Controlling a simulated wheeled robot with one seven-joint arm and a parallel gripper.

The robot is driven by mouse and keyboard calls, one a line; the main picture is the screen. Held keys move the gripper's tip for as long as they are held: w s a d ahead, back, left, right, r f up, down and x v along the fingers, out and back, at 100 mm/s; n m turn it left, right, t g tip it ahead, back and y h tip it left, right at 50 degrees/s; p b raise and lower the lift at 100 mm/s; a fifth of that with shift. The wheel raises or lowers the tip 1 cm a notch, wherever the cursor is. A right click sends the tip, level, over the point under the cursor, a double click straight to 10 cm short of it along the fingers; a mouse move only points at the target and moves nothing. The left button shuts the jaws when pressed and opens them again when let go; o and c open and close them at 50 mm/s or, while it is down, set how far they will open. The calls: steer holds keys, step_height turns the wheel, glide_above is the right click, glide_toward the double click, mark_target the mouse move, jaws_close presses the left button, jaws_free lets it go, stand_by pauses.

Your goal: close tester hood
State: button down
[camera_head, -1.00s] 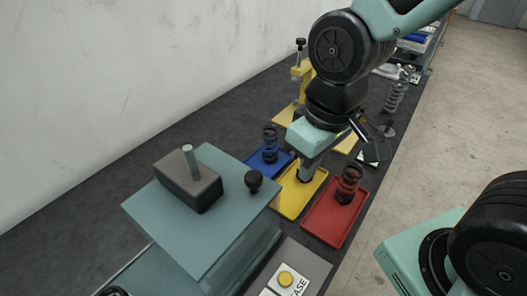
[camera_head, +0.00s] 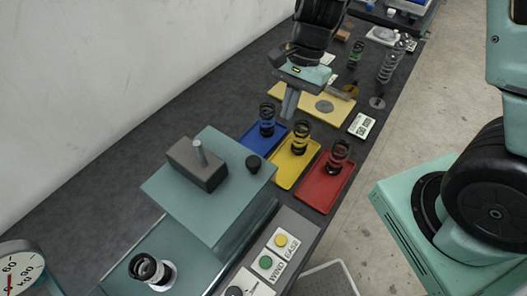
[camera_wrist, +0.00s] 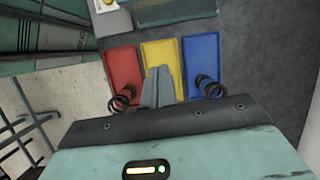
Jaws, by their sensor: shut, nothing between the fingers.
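The tester hood (camera_head: 207,205) is a teal box with a flat top. A dark block with a grey pin and a black knob (camera_head: 253,164) stand on its top. A dark spring (camera_head: 148,268) stands uncovered on the tester bed (camera_head: 190,240), left of the hood. My gripper (camera_head: 288,113) is shut and empty, beyond the hood and above the far side of the colored trays. Its closed fingers (camera_wrist: 157,78) show in the wrist view, in front of the yellow tray.
Blue (camera_head: 257,143), yellow (camera_head: 290,172) and red (camera_head: 325,187) trays each hold a spring right of the hood. A panel with green (camera_head: 266,262) and yellow (camera_head: 281,241) buttons lies in front. A dial gauge (camera_head: 20,270) stands left.

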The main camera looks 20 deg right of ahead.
steer(key=s+a+f+p, duration=0.2)
steer(key=s+a+f, duration=0.2)
steer(key=a+f, duration=0.3)
steer(key=shift+a+f+m, duration=0.25)
steer(key=shift+f+m, duration=0.05)
steer(key=shift+f, duration=1.1)
steer(key=shift+s, duration=0.1)
